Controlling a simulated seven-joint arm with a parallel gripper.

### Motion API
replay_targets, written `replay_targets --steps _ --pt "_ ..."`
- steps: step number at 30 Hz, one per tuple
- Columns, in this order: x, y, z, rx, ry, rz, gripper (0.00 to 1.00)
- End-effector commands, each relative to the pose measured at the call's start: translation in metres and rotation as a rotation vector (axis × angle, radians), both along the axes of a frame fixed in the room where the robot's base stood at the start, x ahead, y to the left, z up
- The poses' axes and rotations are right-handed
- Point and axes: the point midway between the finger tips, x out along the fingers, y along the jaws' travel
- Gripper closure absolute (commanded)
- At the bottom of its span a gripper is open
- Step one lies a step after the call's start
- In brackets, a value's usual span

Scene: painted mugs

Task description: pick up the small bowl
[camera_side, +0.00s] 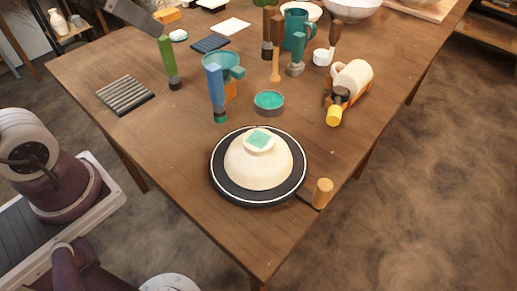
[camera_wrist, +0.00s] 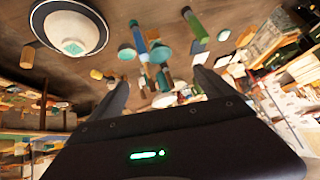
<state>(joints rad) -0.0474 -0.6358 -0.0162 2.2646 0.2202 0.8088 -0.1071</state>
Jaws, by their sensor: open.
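A cream bowl-shaped piece (camera_side: 258,165) sits upside down, with a teal square on its foot, on a black round turntable (camera_side: 222,190). It also shows in the wrist view (camera_wrist: 70,28), at the upper left. A small teal bowl (camera_side: 222,66) stands further back behind the blue-handled tool; it seems to show in the wrist view (camera_wrist: 160,53), near the middle. I cannot tell which of these is the small bowl named. My gripper (camera_wrist: 160,76) is open, its dark fingers apart with nothing held between them.
A blue-handled tool (camera_side: 214,90) and a green-handled tool (camera_side: 168,62) stand near the teal bowl. A round tin (camera_side: 268,102) of teal glaze is in front of it. A wooden-handled tool (camera_side: 321,193) lies by the table's right edge. The table's front left is bare.

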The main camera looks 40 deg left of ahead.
Motion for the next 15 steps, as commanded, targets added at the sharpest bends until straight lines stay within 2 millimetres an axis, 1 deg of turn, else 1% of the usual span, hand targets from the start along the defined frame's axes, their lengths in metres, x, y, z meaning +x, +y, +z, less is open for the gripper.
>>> replay_targets --steps 1,2,3,4,5,6,8,9,11,12,14,15 --pt "0.021 0.011 0.008 0.048 -0.058 0.006 0.07" --pt "0.034 0.017 0.014 0.078 -0.101 0.006 0.07" --pt "0.053 0.024 0.023 0.120 -0.159 -0.002 0.07" --pt "0.067 0.028 0.030 0.151 -0.206 -0.013 0.07" --pt "0.082 0.031 0.038 0.180 -0.254 -0.032 0.07" --pt "0.103 0.032 0.048 0.218 -0.318 -0.069 0.07" --pt "0.134 0.027 0.061 0.265 -0.417 -0.153 0.07" --pt "0.153 0.019 0.067 0.286 -0.480 -0.232 0.07" --pt "0.179 -0.002 0.070 0.289 -0.562 -0.385 0.07" --pt "0.191 -0.020 0.067 0.271 -0.602 -0.502 0.07" --pt "0.198 -0.047 0.056 0.213 -0.634 -0.676 0.07" --pt "0.196 -0.063 0.047 0.163 -0.640 -0.784 0.07"
